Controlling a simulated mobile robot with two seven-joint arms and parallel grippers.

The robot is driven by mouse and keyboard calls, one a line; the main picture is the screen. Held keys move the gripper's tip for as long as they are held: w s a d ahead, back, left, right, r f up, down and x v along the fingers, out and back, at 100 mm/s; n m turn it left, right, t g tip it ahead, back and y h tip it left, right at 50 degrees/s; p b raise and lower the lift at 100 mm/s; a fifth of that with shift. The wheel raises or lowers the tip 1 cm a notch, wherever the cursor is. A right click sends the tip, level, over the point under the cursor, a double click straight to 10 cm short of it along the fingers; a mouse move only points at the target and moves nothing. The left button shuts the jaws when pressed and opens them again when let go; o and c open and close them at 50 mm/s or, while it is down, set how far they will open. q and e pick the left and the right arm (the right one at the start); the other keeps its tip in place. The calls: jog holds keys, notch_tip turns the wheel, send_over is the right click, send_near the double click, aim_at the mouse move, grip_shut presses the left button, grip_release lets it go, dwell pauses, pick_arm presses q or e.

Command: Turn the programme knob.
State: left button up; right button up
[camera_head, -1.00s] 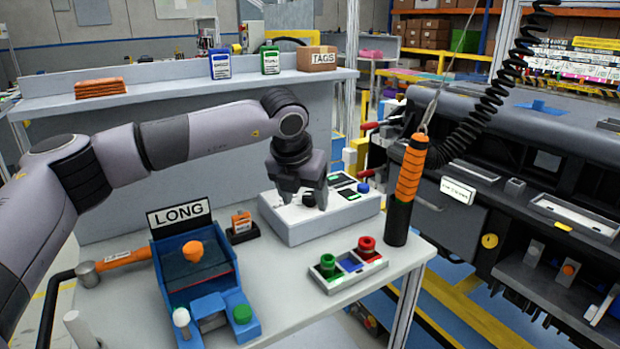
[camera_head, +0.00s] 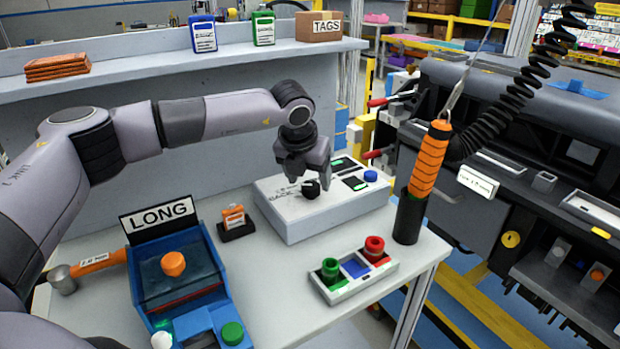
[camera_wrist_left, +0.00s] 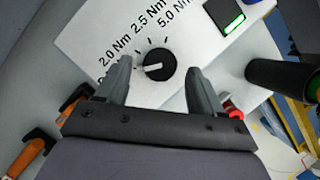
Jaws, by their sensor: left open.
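The programme knob (camera_head: 311,189) is a round black knob on the white box (camera_head: 335,222) on the bench. In the left wrist view the knob (camera_wrist_left: 160,64) has a white mark pointing left, just below the 2.0 Nm label. Labels for 2.5 Nm and 5.0 Nm sit above it. My left gripper (camera_head: 308,184) is open over the box. In the left wrist view its fingers (camera_wrist_left: 159,68) appear on either side of the knob, with gaps on both sides. I cannot tell how high the fingertips are above the panel. My right gripper is not in view.
An orange-handled tool (camera_head: 428,160) stands in a black holder right of the box, below a coiled cable. A blue fixture (camera_head: 180,265) marked LONG stands left. A shelf (camera_head: 190,65) runs behind.

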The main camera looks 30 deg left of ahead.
pick_arm(q)
jog(key=shift+x, duration=1)
jog(key=c, duration=1)
jog(key=shift+m, duration=0.3)
jog(key=shift+a+m+h, duration=0.1)
jog(key=shift+m+h, duration=0.5)
jog(key=shift+m, duration=0.6)
jog(key=shift+w+a+m+g+h, duration=0.15)
jog(key=shift+m+h, duration=0.25)
jog(key=shift+m, duration=0.75)
jog(key=shift+s+d+m+g+h, duration=0.15)
jog(key=shift+m+h, duration=0.25)
jog(key=shift+m, duration=0.75)
jog(key=shift+w+a, duration=0.1)
jog(key=o, duration=1)
